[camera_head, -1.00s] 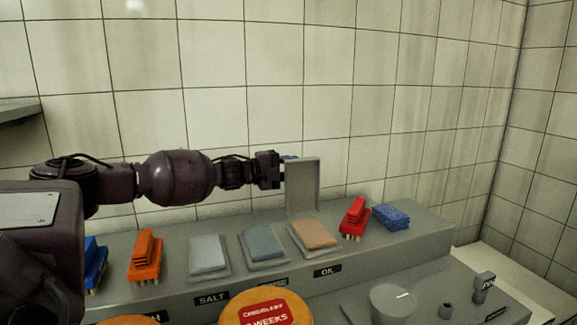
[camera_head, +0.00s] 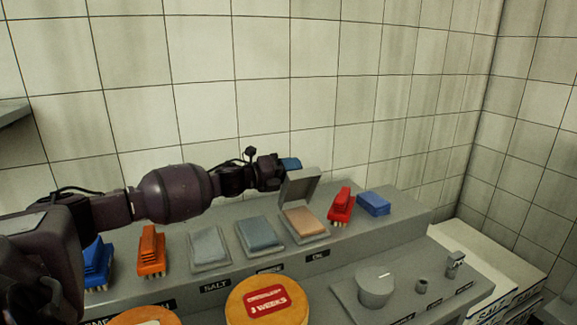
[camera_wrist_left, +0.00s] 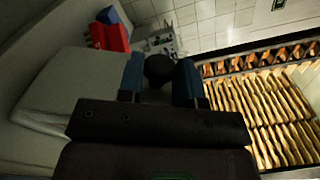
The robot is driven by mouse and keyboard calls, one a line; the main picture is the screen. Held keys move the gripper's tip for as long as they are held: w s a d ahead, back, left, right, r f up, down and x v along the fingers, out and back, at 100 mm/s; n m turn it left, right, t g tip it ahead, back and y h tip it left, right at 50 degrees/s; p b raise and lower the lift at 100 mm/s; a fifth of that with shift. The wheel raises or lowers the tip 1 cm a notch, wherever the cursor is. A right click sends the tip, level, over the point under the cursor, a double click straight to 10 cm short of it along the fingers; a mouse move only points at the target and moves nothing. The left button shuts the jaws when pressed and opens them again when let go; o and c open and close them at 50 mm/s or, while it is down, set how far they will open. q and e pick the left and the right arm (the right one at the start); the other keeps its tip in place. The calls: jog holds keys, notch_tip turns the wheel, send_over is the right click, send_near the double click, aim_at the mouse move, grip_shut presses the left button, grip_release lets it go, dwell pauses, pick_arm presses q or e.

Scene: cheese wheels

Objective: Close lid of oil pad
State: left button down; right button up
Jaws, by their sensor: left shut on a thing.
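The oil pad (camera_head: 304,221) is an orange-tan block in a grey tray above the OIL label (camera_head: 317,257). My left gripper (camera_head: 289,164), with blue fingertips, is shut at the lid's upper edge. In the left wrist view, the fingers (camera_wrist_left: 160,82) stand a little apart with a dark round shape between them, and a broad grey panel lies to their left. The exact contact with the lid is hard to see. My right gripper is not in view.
A blue-grey pad (camera_head: 260,233), the salt pad (camera_head: 209,246) and an orange brush (camera_head: 151,251) lie left. A cheese wheel (camera_head: 266,304) is in front.

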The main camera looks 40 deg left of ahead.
pick_arm(q)
jog(key=c, duration=0.8)
grip_release()
